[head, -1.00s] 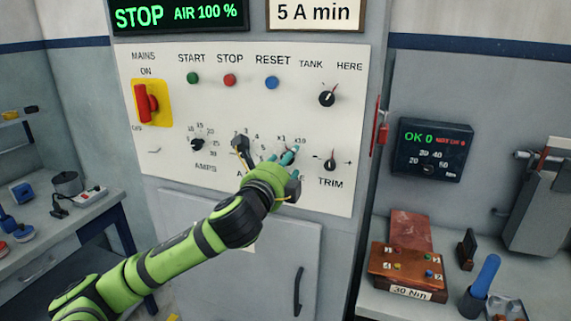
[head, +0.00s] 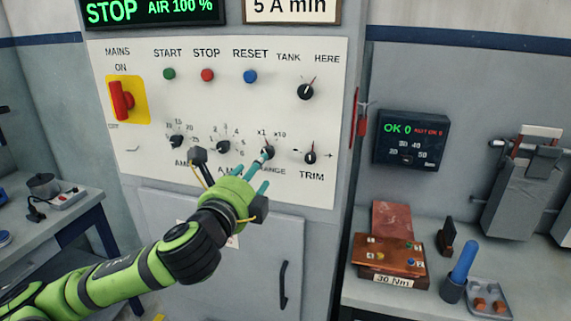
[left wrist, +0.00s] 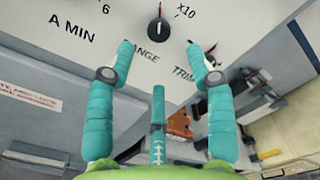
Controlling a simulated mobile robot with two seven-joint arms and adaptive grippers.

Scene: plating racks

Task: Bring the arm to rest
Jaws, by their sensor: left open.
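My left gripper (head: 262,176) is in front of the white control panel (head: 130,180), low by the row of knobs. Its teal fingers are spread and empty. In the left wrist view the open fingers (left wrist: 160,60) point at the panel, and the black RANGE knob (left wrist: 159,32) lies beyond their tips, apart from them. In the head view the RANGE knob (head: 267,152) shows just above the fingers, with one fingertip overlapping its edge. My left arm reaches in from the lower left. My right gripper is not in view.
A red MAINS switch (head: 122,100) on a yellow plate and several other knobs are on the panel. A cabinet door (head: 240,270) with a handle is below. At the right, a bench (head: 375,300) holds a copper-brown block (head: 385,255) and a blue-handled tool (head: 463,262).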

